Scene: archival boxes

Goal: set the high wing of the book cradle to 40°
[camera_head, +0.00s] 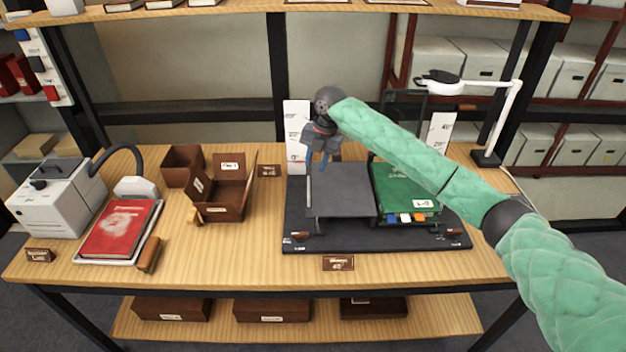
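The book cradle (300,238) stands on the table with a dark base. Its left wing (340,190) is a bare grey plate that looks slightly raised above the base. A green book (405,190) with coloured tabs lies over its right side. A white scale board (296,140) stands behind the left wing and another (440,130) behind the right; the arm partly hides this area. My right gripper (322,160) is over the left wing's back left corner, fingers pointing down. The fingers are too small to tell whether they are open or touch the wing. My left gripper is out of view.
A desk lamp (508,110) stands at the back right. Brown boxes (225,195) stand left of the cradle. A red book (120,228) on a tray and a white machine (55,200) are farther left. A small label (338,263) sits at the front.

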